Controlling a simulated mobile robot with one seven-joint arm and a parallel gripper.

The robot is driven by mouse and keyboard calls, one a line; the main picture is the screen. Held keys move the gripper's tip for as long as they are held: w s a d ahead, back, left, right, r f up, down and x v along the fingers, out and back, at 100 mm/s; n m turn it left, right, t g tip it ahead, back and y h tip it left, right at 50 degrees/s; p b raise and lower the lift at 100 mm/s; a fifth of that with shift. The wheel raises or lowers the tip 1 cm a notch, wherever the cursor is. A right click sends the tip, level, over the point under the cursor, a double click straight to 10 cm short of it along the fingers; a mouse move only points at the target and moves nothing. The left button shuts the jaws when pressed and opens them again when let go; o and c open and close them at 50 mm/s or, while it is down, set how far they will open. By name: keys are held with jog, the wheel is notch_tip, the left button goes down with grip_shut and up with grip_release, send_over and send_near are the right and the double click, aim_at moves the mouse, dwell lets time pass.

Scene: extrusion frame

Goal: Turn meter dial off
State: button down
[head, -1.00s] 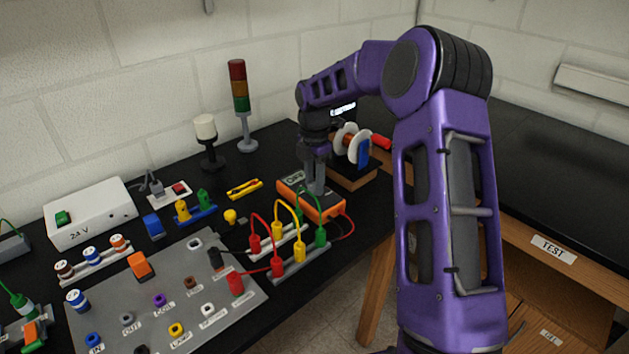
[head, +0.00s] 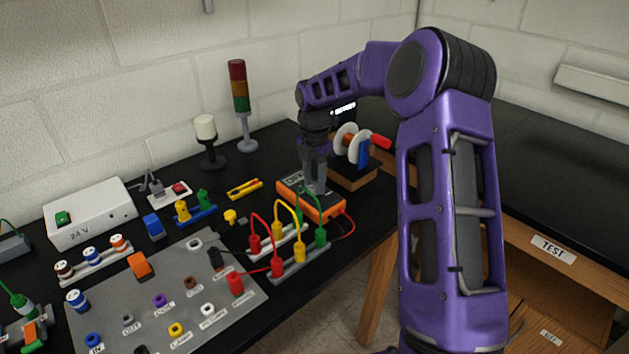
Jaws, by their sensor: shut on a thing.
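The orange meter (head: 327,210) lies on the black bench, near its front edge. A small display with dark characters (head: 293,180) shows at its left end; I cannot read it surely. My gripper (head: 314,190) points straight down onto the meter's top face, with its fingertips at the dial. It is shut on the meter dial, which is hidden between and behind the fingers. A red lead runs from the meter's right side.
Red, yellow and green plug leads (head: 287,235) on grey strips stand close in front of the meter. A spool (head: 347,142) on a wooden block is behind right. Yellow pliers (head: 245,188) lie to the left. A signal tower (head: 240,100) stands farther back.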

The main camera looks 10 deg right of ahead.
aim_at(314, 185)
jog(key=shift+c, duration=2.3)
grip_release()
jog(key=shift+r, duration=0.1)
notch_tip(314, 185, up, 17)
jog(key=shift+r, duration=0.15)
